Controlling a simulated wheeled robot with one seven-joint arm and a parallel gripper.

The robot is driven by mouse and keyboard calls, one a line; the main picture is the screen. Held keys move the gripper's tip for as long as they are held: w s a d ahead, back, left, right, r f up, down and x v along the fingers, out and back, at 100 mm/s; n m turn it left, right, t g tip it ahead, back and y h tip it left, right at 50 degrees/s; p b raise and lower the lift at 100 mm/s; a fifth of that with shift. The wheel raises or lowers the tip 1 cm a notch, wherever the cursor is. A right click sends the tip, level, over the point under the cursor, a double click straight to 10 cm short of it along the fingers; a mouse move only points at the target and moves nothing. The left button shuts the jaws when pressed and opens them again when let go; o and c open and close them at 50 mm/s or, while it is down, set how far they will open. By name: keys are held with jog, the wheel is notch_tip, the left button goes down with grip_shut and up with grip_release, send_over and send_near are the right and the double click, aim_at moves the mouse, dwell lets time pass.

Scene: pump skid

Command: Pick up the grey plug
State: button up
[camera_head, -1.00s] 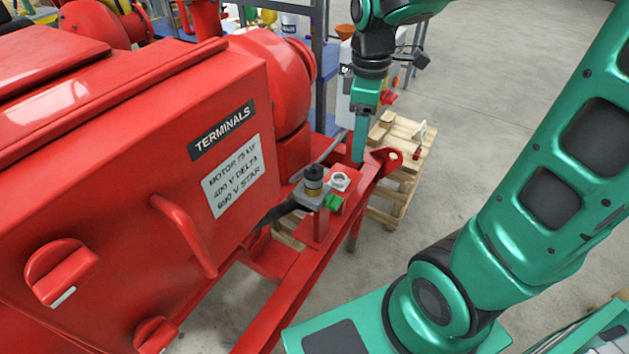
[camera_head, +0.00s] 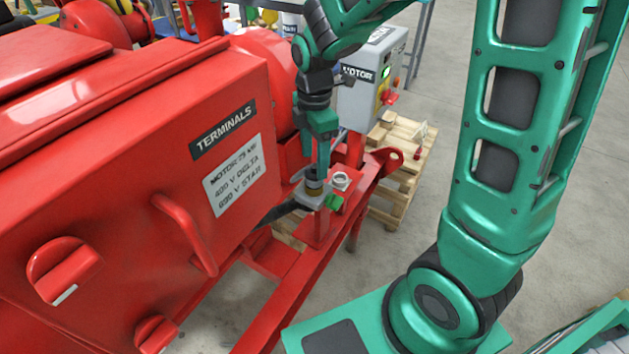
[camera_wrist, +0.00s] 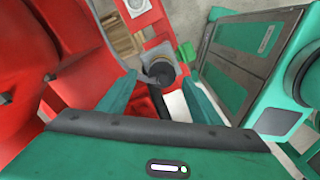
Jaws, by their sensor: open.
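The grey plug (camera_head: 314,187) has a dark round top and a yellowish band, and it stands upright in a grey holder (camera_head: 309,200) on the red frame. Its dark top (camera_wrist: 162,71) shows in the wrist view between the fingertips. My gripper (camera_head: 317,175) is open, pointing down right over the plug. In the wrist view one finger of my gripper (camera_wrist: 160,79) is to each side of the plug, with nothing held. I cannot tell whether the fingers touch it. In the head view the fingers hide the plug's upper part.
A white ring-shaped socket (camera_head: 340,181) and a green block (camera_head: 334,202) sit close beside the holder. The big red terminal box (camera_head: 130,150) stands close on the left. A grey motor control box (camera_head: 372,85) and a wooden pallet (camera_head: 405,175) are behind. Floor at right is open.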

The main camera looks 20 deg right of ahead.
aim_at(314, 170)
jog(key=shift+s+f, duration=0.1)
jog(key=shift+f, duration=2.15)
jog(key=c, duration=1.3)
notch_tip(314, 170, up, 10)
jog(key=shift+a+r, duration=0.1)
